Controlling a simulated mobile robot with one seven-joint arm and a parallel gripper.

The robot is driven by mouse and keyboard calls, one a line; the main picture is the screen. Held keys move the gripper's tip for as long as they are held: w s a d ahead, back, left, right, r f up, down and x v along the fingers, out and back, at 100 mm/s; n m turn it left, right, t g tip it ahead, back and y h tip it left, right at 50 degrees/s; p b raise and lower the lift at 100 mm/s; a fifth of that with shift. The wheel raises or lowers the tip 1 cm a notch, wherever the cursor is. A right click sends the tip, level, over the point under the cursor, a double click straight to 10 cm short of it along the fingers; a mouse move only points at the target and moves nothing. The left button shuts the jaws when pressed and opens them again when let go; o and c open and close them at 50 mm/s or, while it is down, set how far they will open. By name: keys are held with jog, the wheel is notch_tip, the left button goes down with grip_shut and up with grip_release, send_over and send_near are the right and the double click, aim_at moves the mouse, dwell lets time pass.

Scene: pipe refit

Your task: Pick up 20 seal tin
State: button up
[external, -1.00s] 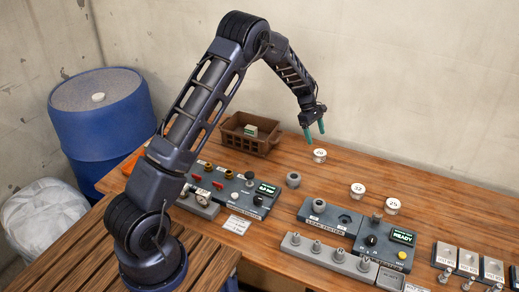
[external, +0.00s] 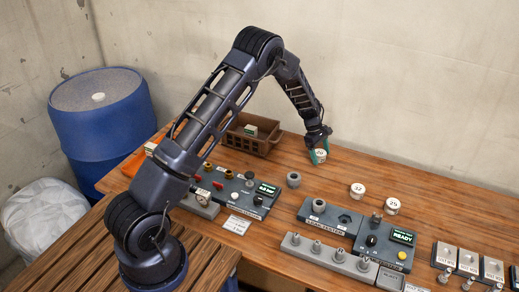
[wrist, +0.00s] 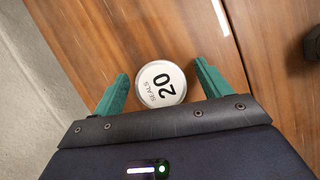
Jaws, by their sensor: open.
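The 20 seal tin (wrist: 161,84) is a small round white tin marked "20 SEALS". In the wrist view it sits between the two green fingers of my gripper (wrist: 161,88), with a gap on each side. In the external view the tin (external: 320,156) stands upright on the bench at the back. My gripper (external: 318,153) is open and lowered around it. The far finger is partly hidden there.
Two similar white tins, one marked 32 (external: 357,190) and one marked 25 (external: 392,206), stand to the right. A brown crate (external: 252,137) is close on the left. A grey ring-shaped part (external: 293,180) and the leak tester (external: 334,217) lie in front.

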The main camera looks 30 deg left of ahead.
jog(key=c, duration=1.1)
jog(key=shift+o, duration=0.2)
